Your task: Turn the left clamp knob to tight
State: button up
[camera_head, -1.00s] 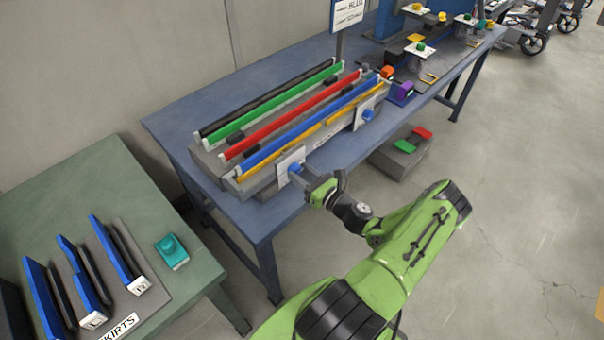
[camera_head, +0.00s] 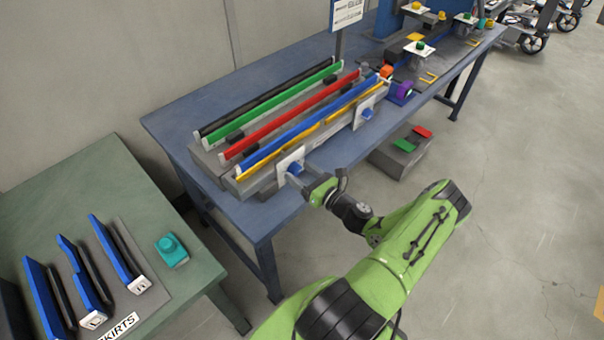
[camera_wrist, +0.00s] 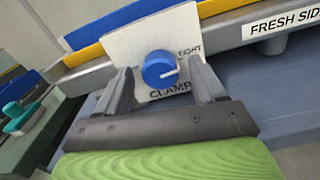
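The left clamp knob (camera_wrist: 158,69) is a round blue dial with a white pointer line, on a white plate (camera_wrist: 118,48) lettered CLAMP below. The pointer aims right and slightly up, below the partly hidden word TIGHT at upper right. In the head view the knob (camera_head: 294,168) is on the near end of the rail fixture. My gripper (camera_wrist: 161,68) is open, with one finger on each side of the knob and a visible gap to it. My gripper (camera_head: 299,180) also reaches the plate in the head view.
A second blue knob (camera_head: 367,114) is on a plate farther right along the fixture. Coloured rails lie on the blue bench (camera_head: 180,113).

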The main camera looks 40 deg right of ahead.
jog(key=s, duration=1.5)
jog(key=shift+s+d, duration=0.25)
jog(key=shift+s, duration=0.15)
